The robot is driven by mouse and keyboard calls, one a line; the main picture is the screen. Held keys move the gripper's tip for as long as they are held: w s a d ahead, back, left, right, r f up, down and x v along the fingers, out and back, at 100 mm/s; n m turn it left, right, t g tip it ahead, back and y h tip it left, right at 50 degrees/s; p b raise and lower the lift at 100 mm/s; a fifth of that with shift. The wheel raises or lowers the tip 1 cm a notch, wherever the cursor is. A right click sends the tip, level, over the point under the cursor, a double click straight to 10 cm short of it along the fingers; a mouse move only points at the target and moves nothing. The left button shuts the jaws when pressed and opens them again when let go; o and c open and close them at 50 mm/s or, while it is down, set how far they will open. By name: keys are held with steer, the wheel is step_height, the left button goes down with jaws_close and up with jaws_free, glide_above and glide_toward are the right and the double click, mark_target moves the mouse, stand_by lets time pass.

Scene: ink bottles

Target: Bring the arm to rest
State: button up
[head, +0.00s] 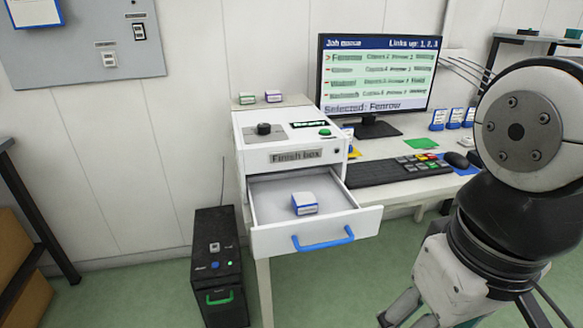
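My gripper (408,312) shows only in part at the bottom of the head view, below my arm on the right. Its fingers run down to the lower edge of the picture, so I cannot tell whether they are open or shut. It is in front of the desk and to the right of the open drawer (275,236), apart from it. The drawer belongs to the white finish box (255,143) and has a blue handle. A small white and blue box (304,204) lies inside the drawer.
A monitor (378,75), keyboard (385,171) and mouse (457,160) stand on the desk (385,130). Two small boxes sit on top behind the finish box. A black cabinet (216,265) stands on the floor left of the drawer. Green floor (120,290) is free at the left.

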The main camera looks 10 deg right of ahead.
stand_by(0.3)
step_height(320, 180, up, 20)
steer(key=t+p, duration=0.3)
steer(key=p, duration=1.5)
steer(key=shift+a+r+p, duration=0.25)
steer(key=shift+p, duration=0.15)
steer(key=shift+w, duration=0.1)
